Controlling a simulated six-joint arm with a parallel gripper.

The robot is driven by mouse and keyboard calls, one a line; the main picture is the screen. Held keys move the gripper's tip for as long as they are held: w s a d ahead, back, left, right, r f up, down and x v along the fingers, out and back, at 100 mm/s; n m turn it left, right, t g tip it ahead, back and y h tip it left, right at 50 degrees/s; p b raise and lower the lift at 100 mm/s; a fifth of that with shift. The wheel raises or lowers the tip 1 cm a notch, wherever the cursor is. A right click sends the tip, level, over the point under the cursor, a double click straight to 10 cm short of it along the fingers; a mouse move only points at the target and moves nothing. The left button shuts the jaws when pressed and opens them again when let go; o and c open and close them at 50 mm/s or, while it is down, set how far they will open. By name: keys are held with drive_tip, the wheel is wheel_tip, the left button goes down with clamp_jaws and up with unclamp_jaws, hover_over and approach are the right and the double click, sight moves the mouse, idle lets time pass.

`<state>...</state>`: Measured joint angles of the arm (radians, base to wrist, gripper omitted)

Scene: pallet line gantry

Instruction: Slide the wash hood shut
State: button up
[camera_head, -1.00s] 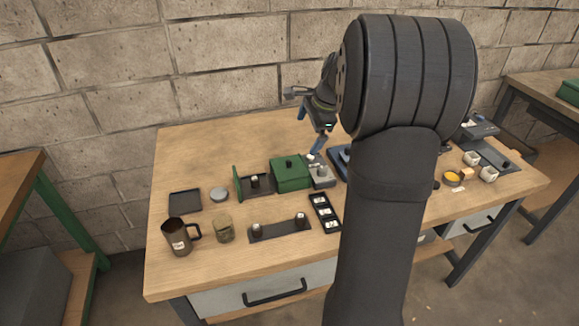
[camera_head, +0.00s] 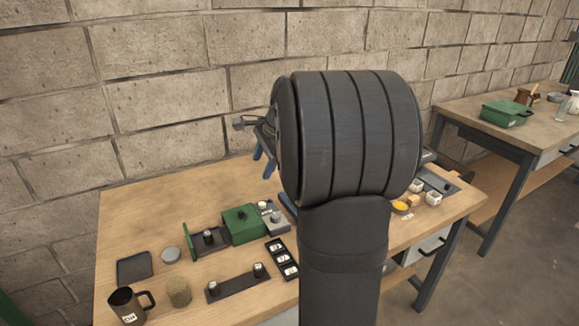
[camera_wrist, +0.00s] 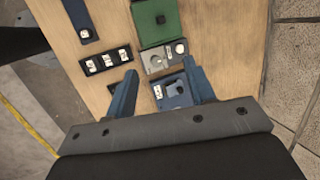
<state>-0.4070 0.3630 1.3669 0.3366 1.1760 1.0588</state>
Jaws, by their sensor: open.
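The wash hood looks to be the green box (camera_head: 243,223) with a dark knob on top. It sits at the right end of a dark base (camera_head: 221,242), with a small dark piece standing uncovered on the base. A green end plate (camera_head: 189,241) stands at the base's left end. In the wrist view the green box (camera_wrist: 166,27) is at the top, beyond my fingertips. My gripper (camera_wrist: 160,76) is open, with nothing between its blue fingers. In the head view its blue fingers (camera_head: 263,163) show above and behind the box; my arm hides the rest.
A grey panel with a round knob (camera_head: 276,217) adjoins the box's right side. A blue block (camera_wrist: 175,92) lies between my fingers in the wrist view, below them. A black tray of white pieces (camera_head: 282,259) and a dark strip (camera_head: 237,287) lie in front. A mug (camera_head: 127,306) stands front left.

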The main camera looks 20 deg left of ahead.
drive_tip(key=shift+a+f+n, duration=0.1)
drive_tip(key=shift+a+n, duration=0.05)
drive_tip(key=shift+n, duration=0.15)
drive_tip(key=shift+c, duration=0.8)
drive_tip(key=n+t+h, duration=0.1)
drive_tip(key=n+t, duration=0.1)
drive_tip(key=n, duration=1.5)
approach(240, 211)
drive_tip(key=x, duration=0.8)
drive_tip(key=shift+w+f, duration=0.1)
drive_tip(key=shift+f, duration=0.15)
clamp_jaws()
